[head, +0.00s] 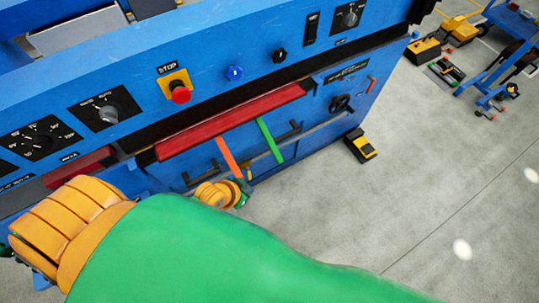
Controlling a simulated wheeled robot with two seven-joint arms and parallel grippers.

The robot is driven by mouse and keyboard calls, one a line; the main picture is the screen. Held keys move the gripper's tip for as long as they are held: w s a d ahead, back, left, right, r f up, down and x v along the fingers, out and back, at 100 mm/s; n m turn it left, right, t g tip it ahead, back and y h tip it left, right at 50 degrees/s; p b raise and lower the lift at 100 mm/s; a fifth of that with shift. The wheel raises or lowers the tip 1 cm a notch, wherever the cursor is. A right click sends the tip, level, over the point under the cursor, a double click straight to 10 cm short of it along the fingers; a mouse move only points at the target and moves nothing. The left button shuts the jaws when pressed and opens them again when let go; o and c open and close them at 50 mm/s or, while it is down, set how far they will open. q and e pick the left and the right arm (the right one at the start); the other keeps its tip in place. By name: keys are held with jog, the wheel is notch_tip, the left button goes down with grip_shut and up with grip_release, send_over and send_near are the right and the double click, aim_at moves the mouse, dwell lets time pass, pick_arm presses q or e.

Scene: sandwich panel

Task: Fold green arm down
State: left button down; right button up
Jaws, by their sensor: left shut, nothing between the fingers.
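The green arm (269,141) is a thin bar on the front of the blue panel. It slants down and to the right from just under the red bar. An orange arm (229,157) hangs beside it on the left, at a similar slant. My left gripper (244,187) is small in view, just below the lower end of the orange arm, left of and below the green arm. It is shut and empty. My own arm hides part of it and the lower panel. I cannot tell whether it touches the orange arm. My right gripper is not in view.
A long red bar (230,122) runs along the panel above both arms. Above it are a red stop button (180,94), knobs and switches. A black handwheel (341,103) is at the right. A yellow-black pedal (360,146) stands on the floor. The grey floor at right is mostly clear.

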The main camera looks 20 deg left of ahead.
aim_at(269, 139)
pick_arm(q)
notch_tip(269, 139, down, 12)
jog(key=w+a+t+b, duration=0.2)
jog(key=a+b, duration=0.1)
jog(key=b, duration=0.3)
jog(key=w+r+m+t+h+b, duration=0.2)
jog(key=w+m+t+h+b, duration=0.45)
jog(key=b, duration=0.95)
notch_tip(269, 139, up, 5)
jog(key=s+a+m+t+h+b, duration=0.1)
jog(key=a+m+t+h+b, duration=0.1)
jog(key=m+h+b, duration=0.35)
jog(key=w+d+r+n+h, duration=0.1)
jog(key=w+d+r+n, duration=0.1)
jog(key=w+d, duration=0.4)
jog(key=shift+w+d+r+h, duration=0.3)
jog(key=shift+d+r+h, duration=0.15)
jog(key=shift+r, duration=0.4)
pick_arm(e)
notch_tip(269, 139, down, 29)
pick_arm(q)
jog(key=shift+g, duration=0.25)
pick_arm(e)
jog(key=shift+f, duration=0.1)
